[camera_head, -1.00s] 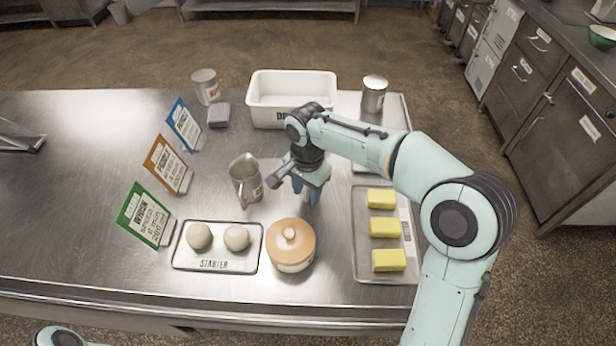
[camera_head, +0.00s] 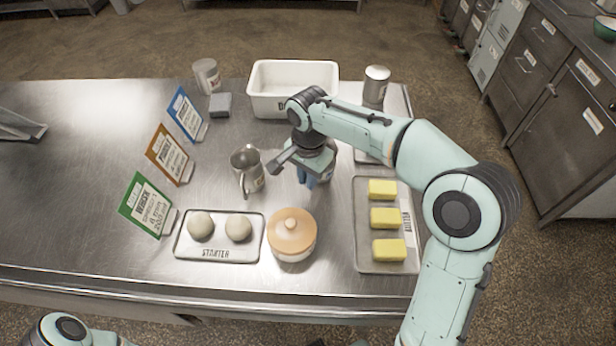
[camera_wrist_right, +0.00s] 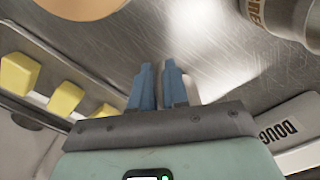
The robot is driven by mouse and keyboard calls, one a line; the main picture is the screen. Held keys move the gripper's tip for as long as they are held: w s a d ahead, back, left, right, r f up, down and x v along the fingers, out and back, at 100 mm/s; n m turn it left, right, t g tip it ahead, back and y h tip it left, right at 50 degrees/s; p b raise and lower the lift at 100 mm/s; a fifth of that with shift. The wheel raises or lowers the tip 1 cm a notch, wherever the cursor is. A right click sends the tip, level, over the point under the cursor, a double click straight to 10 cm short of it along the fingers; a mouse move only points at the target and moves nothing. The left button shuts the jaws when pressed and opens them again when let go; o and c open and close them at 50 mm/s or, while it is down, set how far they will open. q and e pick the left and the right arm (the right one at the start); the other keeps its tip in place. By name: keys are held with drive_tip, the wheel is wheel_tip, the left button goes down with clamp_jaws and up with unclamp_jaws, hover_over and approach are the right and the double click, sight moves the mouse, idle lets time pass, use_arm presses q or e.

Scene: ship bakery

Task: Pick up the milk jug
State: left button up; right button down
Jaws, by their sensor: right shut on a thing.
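The metal milk jug (camera_head: 247,172) stands upright on the steel table, left of my right gripper. Part of a labelled metal vessel, likely this jug, shows at the top right of the right wrist view (camera_wrist_right: 288,18). My right gripper (camera_head: 310,180) points down over the table, right of the jug and apart from it. In the right wrist view its blue fingers (camera_wrist_right: 159,70) are close together with a narrow gap. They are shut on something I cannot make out. My left gripper is out of view; only part of my left arm shows at the bottom left.
A lidded pot (camera_head: 291,240) stands in front of the gripper. A tray of butter blocks (camera_head: 365,262) is to the right, a starter tray (camera_head: 185,250) with two dough balls to the left. A white tub (camera_head: 265,105) and a can (camera_head: 376,84) stand behind. Sign cards (camera_head: 147,203) line the left.

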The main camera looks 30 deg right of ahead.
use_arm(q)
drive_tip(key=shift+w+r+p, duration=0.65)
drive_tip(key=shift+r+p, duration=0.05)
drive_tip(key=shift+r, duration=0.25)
use_arm(e)
drive_tip(key=shift+r, duration=4.4)
